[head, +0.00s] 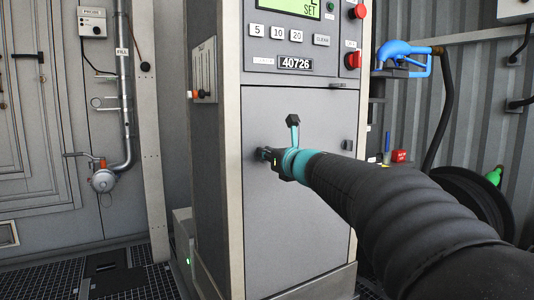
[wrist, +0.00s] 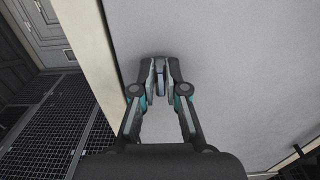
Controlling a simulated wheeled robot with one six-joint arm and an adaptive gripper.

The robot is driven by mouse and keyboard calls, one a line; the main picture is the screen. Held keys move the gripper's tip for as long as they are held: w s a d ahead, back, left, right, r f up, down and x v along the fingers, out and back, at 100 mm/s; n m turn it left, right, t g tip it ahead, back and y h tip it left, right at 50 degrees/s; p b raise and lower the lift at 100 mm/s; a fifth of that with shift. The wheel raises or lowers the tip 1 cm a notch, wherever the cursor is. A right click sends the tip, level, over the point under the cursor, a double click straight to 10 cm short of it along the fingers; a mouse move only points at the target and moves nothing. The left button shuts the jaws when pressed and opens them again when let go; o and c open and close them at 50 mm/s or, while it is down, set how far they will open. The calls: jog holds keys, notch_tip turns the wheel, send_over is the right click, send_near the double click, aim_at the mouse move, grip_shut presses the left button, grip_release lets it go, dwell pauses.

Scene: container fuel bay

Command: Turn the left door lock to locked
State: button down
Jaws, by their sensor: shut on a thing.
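The left door lock (head: 262,154) is a small dark fitting on the left side of the grey lower cabinet door (head: 310,120). My gripper (head: 272,159) reaches it from the right and mostly covers it in the head view. In the wrist view my gripper (wrist: 160,80) is shut on the lock (wrist: 160,82), a small grey upright piece between the two fingertips, close against the door panel. The lock's markings are hidden, so I cannot tell its turn position.
A second lock (head: 348,145) sits on the door's right side. Above are keypad buttons (head: 277,32), red knobs (head: 353,60) and a counter (head: 295,63). A blue fuel nozzle (head: 400,52) hangs at right. Grating (wrist: 50,130) covers the floor at left.

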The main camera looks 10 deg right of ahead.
jog(key=shift+m, duration=0.4)
jog(key=m+p, duration=0.2)
jog(key=m, duration=0.3)
jog(key=m+p, duration=0.3)
jog(key=m, duration=0.3)
jog(key=d+f+m+p, duration=0.1)
jog(key=m+p, duration=0.2)
jog(key=m, duration=0.2)
jog(key=shift+w+m, duration=0.15)
jog(key=shift+m, duration=0.55)
jog(key=c, duration=1.2)
grip_release()
jog(key=v, duration=1.2)
